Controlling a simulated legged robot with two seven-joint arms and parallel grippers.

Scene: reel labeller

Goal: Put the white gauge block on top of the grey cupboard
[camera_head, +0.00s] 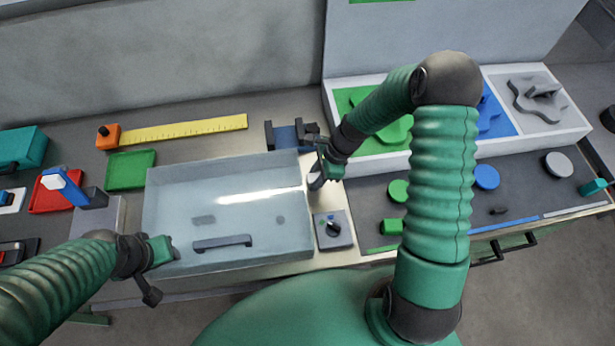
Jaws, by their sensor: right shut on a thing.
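My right gripper (325,170) is shut at the back right corner of the clear-topped box (230,258). A small pale grey piece (315,183) shows at its jaws; the jaws partly hide it, and I cannot tell whether it is the white gauge block. My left gripper (162,258) is over the front left corner of the box; its jaw gap is not clear. A small white piece (53,182) shows on a blue part at the left. I cannot make out for certain which grey body is the grey cupboard; a large grey panel (140,50) stands at the back left.
A red tray (45,197), a green tray (130,170) and a yellow ruler (185,129) lie on the left. A knob box (333,230) is right of the clear-topped box. Blue (486,177) and grey (558,164) discs lie on the dark right surface.

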